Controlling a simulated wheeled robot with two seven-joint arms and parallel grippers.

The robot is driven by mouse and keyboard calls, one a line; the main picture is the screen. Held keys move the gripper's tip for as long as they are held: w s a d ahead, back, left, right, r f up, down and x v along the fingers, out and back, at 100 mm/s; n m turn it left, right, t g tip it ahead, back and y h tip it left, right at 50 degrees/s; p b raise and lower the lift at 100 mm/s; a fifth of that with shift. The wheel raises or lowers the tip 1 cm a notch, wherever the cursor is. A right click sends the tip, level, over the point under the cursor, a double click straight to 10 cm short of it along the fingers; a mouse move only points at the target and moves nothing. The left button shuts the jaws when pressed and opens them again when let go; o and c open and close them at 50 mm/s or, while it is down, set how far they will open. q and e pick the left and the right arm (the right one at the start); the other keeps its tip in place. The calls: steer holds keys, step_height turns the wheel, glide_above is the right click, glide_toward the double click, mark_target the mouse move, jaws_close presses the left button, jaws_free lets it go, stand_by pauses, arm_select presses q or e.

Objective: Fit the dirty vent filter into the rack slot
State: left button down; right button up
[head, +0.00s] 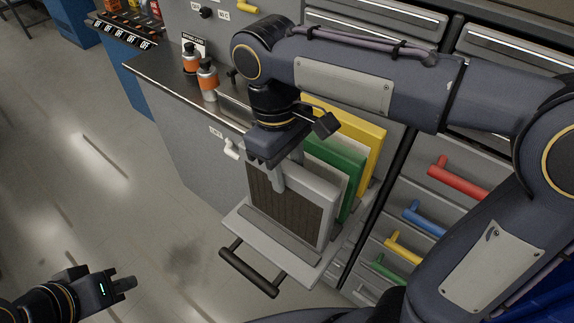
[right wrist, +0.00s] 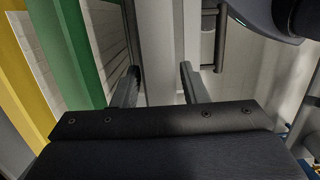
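The dirty vent filter (head: 285,205), a pale grey frame with a dark brown mesh face, stands upright at the front of the rack (head: 290,262) on a pulled-out shelf. My right gripper (head: 284,170) points down over its top edge, one finger in front and one behind. In the right wrist view, the fingers (right wrist: 160,85) lie against both sides of the pale frame (right wrist: 162,50). The frame's bottom edge is hard to see, so how deep it sits cannot be told. My left gripper (head: 125,284) is empty, low at the left, its finger gap unclear.
A green-framed filter (head: 338,163) and a yellow-framed filter (head: 372,140) stand behind. A dark handle (head: 248,268) juts from the shelf front. Orange-banded bottles (head: 207,80) stand on the counter. Drawers with coloured handles (head: 455,178) are at the right. The floor at left is clear.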

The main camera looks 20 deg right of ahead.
steer(key=shift+o, duration=0.7)
step_height(320, 180, up, 12)
steer(key=w+a+p, duration=0.1)
steer(key=shift+w+r, duration=0.15)
steer(key=shift+w, duration=0.1)
